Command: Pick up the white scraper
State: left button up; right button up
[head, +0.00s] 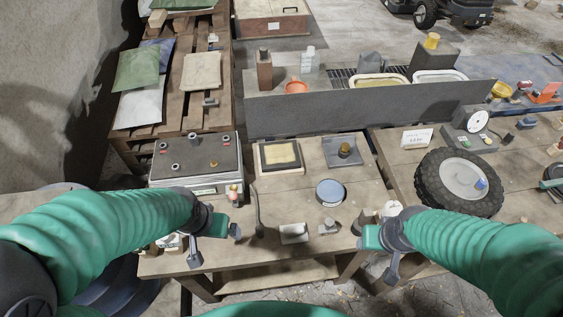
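A small white, flat-looking piece (293,233) lies near the front edge of the wooden workbench (300,203); it may be the white scraper, but its shape is too small to be sure. My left gripper (215,247) is over the bench's front edge, left of the white piece and apart from it. Its fingers look spread, with nothing seen between them. My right gripper (375,251) is at the bench's front right corner, right of the white piece. Its fingers also look spread and empty. Other pale items beside both grippers are partly hidden by my arms.
A dark curved rod (257,212), a round blue-grey tin (330,192) and a small grey block (328,227) are near the white piece. A large tyre (430,181) lies to the right. A dark panel (365,108) stands behind.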

aim_at(294, 233)
jog(key=l+u, duration=0.2)
jog(key=u, duration=0.3)
jog(key=l+u, duration=0.15)
jog(key=u, duration=0.35)
jog(key=l+u, duration=0.2)
jog(key=u, duration=0.3)
jog(key=k+j, duration=0.05)
